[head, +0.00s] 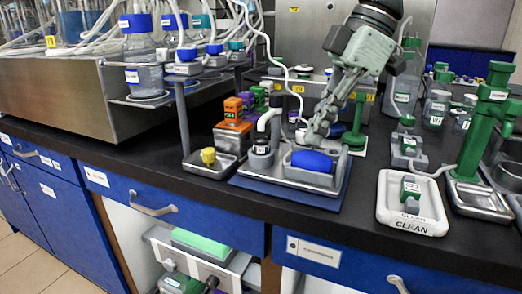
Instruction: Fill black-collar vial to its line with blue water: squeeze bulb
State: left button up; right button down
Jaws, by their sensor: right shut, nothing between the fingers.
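A blue squeeze bulb (312,162) lies in a grey metal holder on a blue base mat (250,183). A small vessel with a black collar (262,147) stands just left of the bulb, with a thick white bent tube above it. I take this to be the black-collar vial; its line and water level are too small to make out. My right gripper (308,137) comes down from the upper right, its fingers together and empty, at the bulb's upper back edge. I cannot tell whether the fingertips touch the bulb. My left gripper is not in view.
A tray with a yellow knob (208,156) and stacked orange blocks (234,112) stand to the left. A white tray marked CLEAN (411,225) and a green stand (480,140) are to the right. The black counter between the blue mat and the white tray is clear.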

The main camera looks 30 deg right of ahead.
jog(key=shift+f+b, duration=0.45)
jog(key=shift+f, duration=0.4)
jog(key=shift+f+b, duration=0.45)
jog(key=shift+f, duration=0.1)
jog(key=shift+r, duration=0.2)
jog(key=shift+r+p, duration=1.2)
jog(key=shift+r, duration=0.15)
jog(key=shift+f, duration=0.15)
